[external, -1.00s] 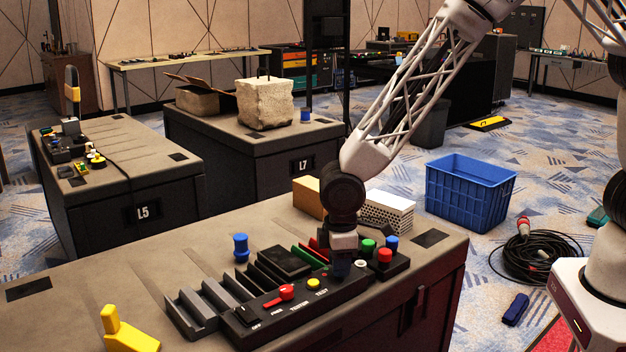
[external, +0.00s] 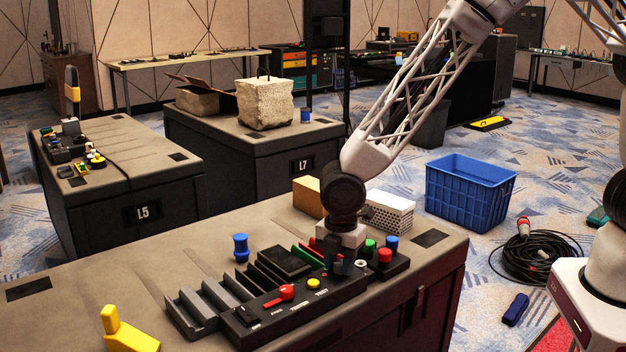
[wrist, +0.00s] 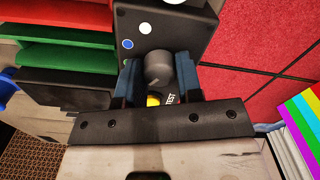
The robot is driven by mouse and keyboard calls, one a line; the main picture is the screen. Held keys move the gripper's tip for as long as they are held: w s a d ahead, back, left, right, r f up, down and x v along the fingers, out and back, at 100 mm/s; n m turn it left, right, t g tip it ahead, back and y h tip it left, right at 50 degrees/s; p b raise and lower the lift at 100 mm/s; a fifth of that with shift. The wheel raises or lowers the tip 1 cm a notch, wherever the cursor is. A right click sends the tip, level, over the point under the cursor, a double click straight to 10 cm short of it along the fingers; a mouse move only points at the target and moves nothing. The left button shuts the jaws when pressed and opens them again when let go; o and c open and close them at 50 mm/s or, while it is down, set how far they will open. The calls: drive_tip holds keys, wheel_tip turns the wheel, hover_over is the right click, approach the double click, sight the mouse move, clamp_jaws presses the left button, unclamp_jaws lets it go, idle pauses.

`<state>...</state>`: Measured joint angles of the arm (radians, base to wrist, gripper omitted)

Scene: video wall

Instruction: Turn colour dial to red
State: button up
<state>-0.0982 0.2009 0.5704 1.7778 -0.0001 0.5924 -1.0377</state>
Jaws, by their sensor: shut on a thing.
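The colour dial is a dark grey round knob (wrist: 158,66) on the black control panel (wrist: 188,28). My gripper (wrist: 157,78) has its two blue fingers on either side of the knob, shut on it. Blue (wrist: 127,44) and white (wrist: 145,28) dots sit on the panel near the knob. I cannot tell which colour the dial points to. In the external view my gripper (external: 341,267) is down at the right part of the panel (external: 245,332) and hides the dial.
A yellow button (external: 313,284) and a red switch (external: 280,294) lie left of my gripper on the panel. A box with green, red and blue buttons (external: 385,256) stands close on the right. Grey (external: 190,308), black, green and red slots line the panel's back.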

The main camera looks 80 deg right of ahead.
sight(340, 264)
drive_tip(key=shift+n, duration=0.5)
drive_tip(key=o, duration=0.9)
drive_tip(key=shift+r, duration=0.1)
drive_tip(key=shift+r, duration=3.8)
